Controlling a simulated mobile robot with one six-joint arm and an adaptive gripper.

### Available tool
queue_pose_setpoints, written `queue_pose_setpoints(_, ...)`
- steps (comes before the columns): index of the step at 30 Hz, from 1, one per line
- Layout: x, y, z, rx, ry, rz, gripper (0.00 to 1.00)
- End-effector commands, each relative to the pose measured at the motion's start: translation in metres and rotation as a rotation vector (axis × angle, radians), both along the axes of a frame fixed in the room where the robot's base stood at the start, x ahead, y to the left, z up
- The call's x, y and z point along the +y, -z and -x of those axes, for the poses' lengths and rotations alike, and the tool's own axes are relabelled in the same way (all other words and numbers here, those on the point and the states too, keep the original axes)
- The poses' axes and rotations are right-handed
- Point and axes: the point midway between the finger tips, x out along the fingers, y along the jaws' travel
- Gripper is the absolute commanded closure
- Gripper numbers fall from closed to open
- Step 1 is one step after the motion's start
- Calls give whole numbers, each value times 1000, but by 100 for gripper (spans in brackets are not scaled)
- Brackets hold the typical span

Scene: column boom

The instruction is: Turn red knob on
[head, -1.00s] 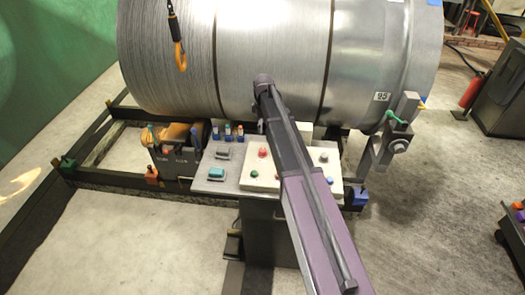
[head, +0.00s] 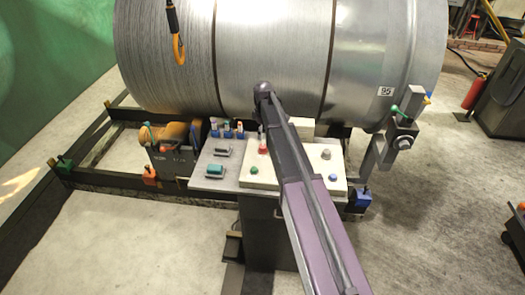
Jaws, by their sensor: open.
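A small red knob (head: 263,149) sits on the cream panel (head: 290,184) of the control console, close to the left edge of my arm. A green button (head: 254,170) is just below it on the same panel. A blue button (head: 333,178) and a small reddish-grey knob (head: 326,154) are on the panel right of my arm. My arm crosses the panel from the lower right up to its elbow above the console. My gripper is hidden behind the arm, so its distance from the red knob cannot be told.
A large metal drum (head: 275,50) stands behind the console. Left on the console are a teal block (head: 215,169) and several small blue-and-white items (head: 227,130). A green-handled crank (head: 403,125) is at right.

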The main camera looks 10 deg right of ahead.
Motion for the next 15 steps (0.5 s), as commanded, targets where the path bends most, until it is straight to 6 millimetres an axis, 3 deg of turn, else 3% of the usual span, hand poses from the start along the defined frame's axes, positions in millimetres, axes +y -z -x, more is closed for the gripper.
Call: queue_pose_setpoints(15,0,43,1,0,1,0,13)
